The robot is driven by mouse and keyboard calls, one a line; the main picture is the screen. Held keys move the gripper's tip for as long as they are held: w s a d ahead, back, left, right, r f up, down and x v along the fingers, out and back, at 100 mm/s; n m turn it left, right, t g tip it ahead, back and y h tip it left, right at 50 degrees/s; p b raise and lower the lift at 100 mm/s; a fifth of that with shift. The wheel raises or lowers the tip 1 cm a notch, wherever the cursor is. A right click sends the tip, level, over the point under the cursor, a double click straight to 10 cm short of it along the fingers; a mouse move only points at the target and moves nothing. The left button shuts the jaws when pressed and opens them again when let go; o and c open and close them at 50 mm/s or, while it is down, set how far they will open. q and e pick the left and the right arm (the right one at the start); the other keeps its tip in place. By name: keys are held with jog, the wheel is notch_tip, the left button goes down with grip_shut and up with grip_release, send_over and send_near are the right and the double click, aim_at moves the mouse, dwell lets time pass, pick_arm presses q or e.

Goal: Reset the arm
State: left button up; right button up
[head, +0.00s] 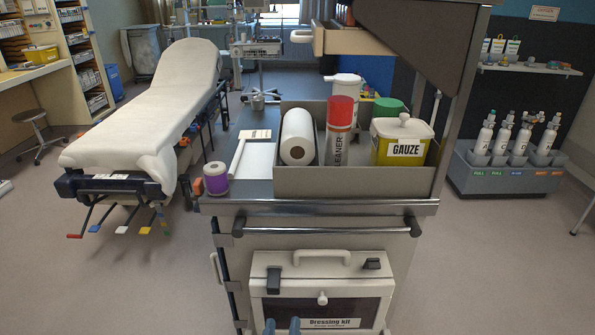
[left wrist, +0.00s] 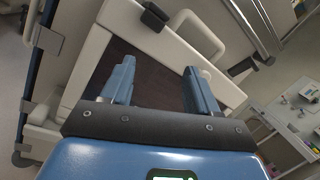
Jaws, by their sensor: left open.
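My left gripper (head: 282,326) shows at the bottom edge of the head view, only its blue fingertips visible, low in front of the dressing kit box (head: 322,262). In the left wrist view the two blue fingers of the left gripper (left wrist: 160,88) stand wide apart with nothing between them. Beyond them is the dark front panel of the dressing kit box (left wrist: 150,68), with its cream frame and handle. I cannot tell whether the fingers touch the box. My right gripper is in neither view.
Above the box, the trolley has a push bar (head: 320,231) and a grey bin (head: 340,183) holding a paper roll (head: 297,137), a cleaner can (head: 340,122) and a gauze tub (head: 402,143). A stretcher (head: 150,120) stands left. Gas bottles (head: 502,137) stand right.

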pick_arm(q)
jog(key=s+a+n+g+h+p, duration=0.25)
jog(key=s+n+g+h, duration=0.35)
jog(key=n, duration=0.8)
jog(key=s+a+r+n+t+y+p, duration=0.2)
jog(key=s+a+r+n+y, duration=0.2)
jog(key=n, duration=0.5)
jog(key=s+a+r+n+t+y+p, duration=0.2)
jog(key=s+a+r+n, duration=0.5)
jog(key=a, duration=0.4)
jog(key=shift+s+a+n+y+p, duration=0.2)
jog(key=shift+s+n+y+p, duration=0.55)
jog(key=shift+n+y, duration=0.25)
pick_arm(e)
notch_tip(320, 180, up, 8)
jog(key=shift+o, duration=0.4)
